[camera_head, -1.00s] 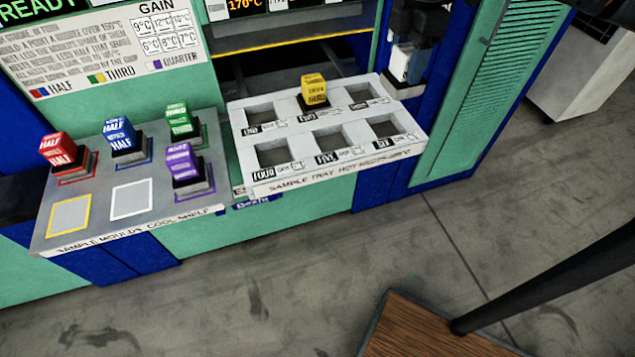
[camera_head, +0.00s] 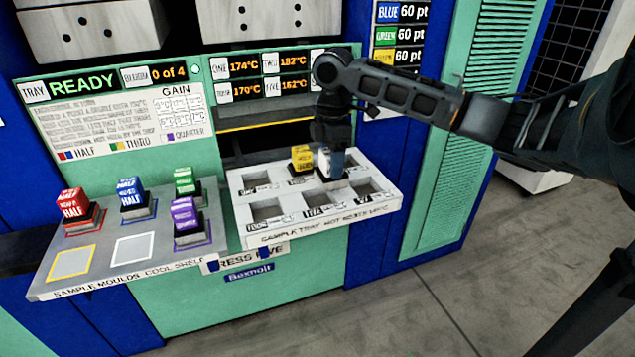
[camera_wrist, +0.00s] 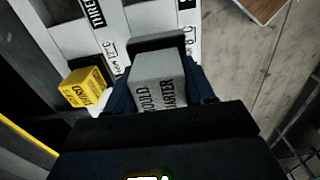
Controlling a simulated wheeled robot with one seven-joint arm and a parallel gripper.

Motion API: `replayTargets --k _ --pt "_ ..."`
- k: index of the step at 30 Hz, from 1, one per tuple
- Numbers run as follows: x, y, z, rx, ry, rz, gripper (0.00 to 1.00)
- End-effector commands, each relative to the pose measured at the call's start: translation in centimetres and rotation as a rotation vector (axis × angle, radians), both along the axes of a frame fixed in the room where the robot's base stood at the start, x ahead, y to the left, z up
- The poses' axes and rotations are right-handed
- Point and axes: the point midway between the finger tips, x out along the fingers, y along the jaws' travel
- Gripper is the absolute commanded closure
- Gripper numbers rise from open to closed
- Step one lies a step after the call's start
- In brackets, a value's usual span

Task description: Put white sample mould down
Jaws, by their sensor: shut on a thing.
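The white sample mould (camera_head: 323,160) is in my gripper (camera_head: 333,170), over the back right part of the hot sample tray (camera_head: 322,229), right of the yellow mould (camera_head: 301,158). In the wrist view the white mould (camera_wrist: 158,82) sits between my gripper's fingers (camera_wrist: 165,88), with "MOULD QUARTER" lettering and a dark base at its far end. My gripper is shut on it. Slot three is mostly hidden by my gripper; I cannot tell whether the mould touches the tray. The yellow mould stands in slot two and shows in the wrist view (camera_wrist: 86,88).
Tray slots one (camera_head: 257,183), four (camera_head: 266,210), five (camera_head: 317,199) and six (camera_head: 367,187) look empty. The cool shelf (camera_head: 100,270) holds red, blue, green and purple moulds; its white-outlined square (camera_head: 132,249) and yellow-outlined square (camera_head: 72,263) are bare. The press opening lies behind the tray.

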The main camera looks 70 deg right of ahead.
Motion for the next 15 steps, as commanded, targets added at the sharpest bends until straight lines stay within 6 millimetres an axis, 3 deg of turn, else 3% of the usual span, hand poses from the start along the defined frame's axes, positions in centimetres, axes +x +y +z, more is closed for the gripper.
replayTargets --k 6,15 --pt "2.3 1.5 -1.5 0.0 0.0 0.0 1.0" --pt "2.6 1.7 -3.1 0.0 0.0 -0.002 1.0"
